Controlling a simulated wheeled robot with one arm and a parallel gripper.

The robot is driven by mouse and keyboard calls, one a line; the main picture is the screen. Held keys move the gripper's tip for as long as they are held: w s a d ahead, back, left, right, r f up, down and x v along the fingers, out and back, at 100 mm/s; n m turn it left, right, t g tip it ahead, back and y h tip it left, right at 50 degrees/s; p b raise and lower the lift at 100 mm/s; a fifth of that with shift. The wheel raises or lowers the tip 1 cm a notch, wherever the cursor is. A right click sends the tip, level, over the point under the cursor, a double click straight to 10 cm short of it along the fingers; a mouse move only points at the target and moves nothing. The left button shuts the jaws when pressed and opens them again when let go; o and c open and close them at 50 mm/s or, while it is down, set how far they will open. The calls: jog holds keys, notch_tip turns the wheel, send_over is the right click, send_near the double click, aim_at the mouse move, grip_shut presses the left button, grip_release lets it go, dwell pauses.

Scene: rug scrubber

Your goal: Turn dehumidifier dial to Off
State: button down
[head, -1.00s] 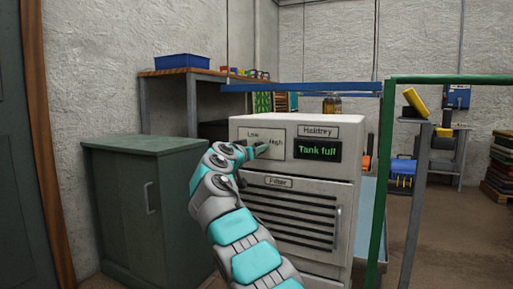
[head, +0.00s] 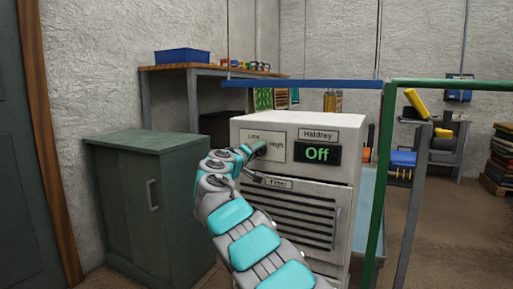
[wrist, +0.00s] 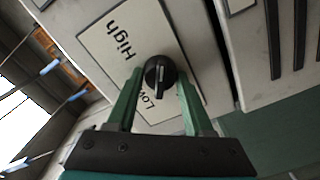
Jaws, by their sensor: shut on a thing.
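The dehumidifier (head: 290,190) is a white cabinet with a panel marked Low and High (head: 276,145). Its display (head: 317,153) reads "Off" in green. In the wrist view the round black dial (wrist: 161,72) sits on the panel, and its raised grip has a pale mark pointing toward the bottom of the picture. The Low label there is partly covered. My gripper (wrist: 159,82) has its two green fingers on either side of the dial, shut on it. In the head view my gripper (head: 257,149) reaches the panel and hides the dial.
A green cabinet (head: 155,200) stands at the left of the dehumidifier. A green rail frame (head: 376,190) stands close on its right, and a blue bar (head: 305,84) runs behind its top. A workbench with a blue bin (head: 181,56) is at the back.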

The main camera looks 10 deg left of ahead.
jog(key=shift+n, duration=0.5)
jog(key=shift+c, duration=1.5)
grip_release()
jog(key=shift+w, duration=0.1)
jog(key=shift+a, duration=0.1)
jog(key=b+v, duration=0.1)
jog(key=v, duration=0.6)
jog(key=shift+s, duration=0.4)
